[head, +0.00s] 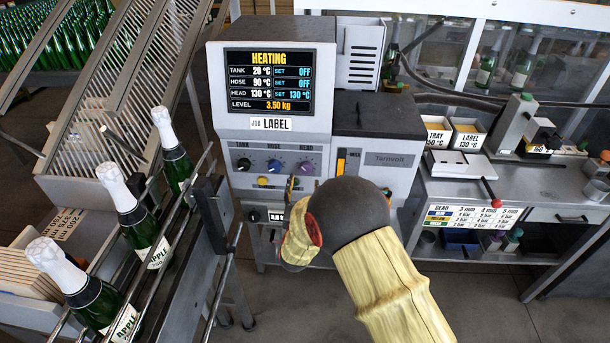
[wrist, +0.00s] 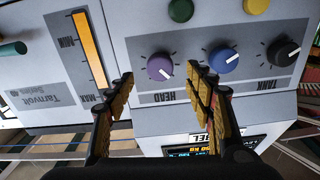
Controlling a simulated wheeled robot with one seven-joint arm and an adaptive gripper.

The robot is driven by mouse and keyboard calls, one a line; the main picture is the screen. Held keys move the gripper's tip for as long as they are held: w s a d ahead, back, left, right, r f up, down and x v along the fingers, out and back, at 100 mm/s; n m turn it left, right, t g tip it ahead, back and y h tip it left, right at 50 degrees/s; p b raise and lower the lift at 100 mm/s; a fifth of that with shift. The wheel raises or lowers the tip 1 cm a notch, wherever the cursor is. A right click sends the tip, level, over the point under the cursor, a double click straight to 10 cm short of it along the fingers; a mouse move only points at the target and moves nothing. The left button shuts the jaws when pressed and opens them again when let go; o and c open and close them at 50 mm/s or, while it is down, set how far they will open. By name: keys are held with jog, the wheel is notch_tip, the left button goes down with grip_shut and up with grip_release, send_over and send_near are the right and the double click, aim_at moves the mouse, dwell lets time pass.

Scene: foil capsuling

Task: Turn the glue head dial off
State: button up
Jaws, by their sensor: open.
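The glue machine's screen (head: 268,80) reads HEATING. Tank and hose are set to OFF; head is at 130 °C, set to 130 °C. The purple head dial (head: 306,167) is at the right of the dial row, with blue (head: 275,166) and black tank (head: 243,164) dials to its left. In the wrist view, upside down, the purple dial (wrist: 160,66) shows a white pointer toward the lower right. My gripper (wrist: 161,75) is open, its fingertips on either side of the purple dial with gaps. Whether it touches the panel is unclear.
Yellow and green buttons (head: 262,181) sit below the dials. A level gauge (head: 348,162) is to the right. Bottles (head: 135,215) on a railed conveyor stand at left, close to the machine. A side bench (head: 500,178) stands at right.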

aim_at(305, 172)
jog(key=w+b, duration=0.1)
jog(key=w, duration=0.5)
jog(key=shift+w+d, duration=0.15)
jog(key=shift+w, duration=0.1)
jog(key=shift+c, duration=0.9)
jog(key=c, duration=1)
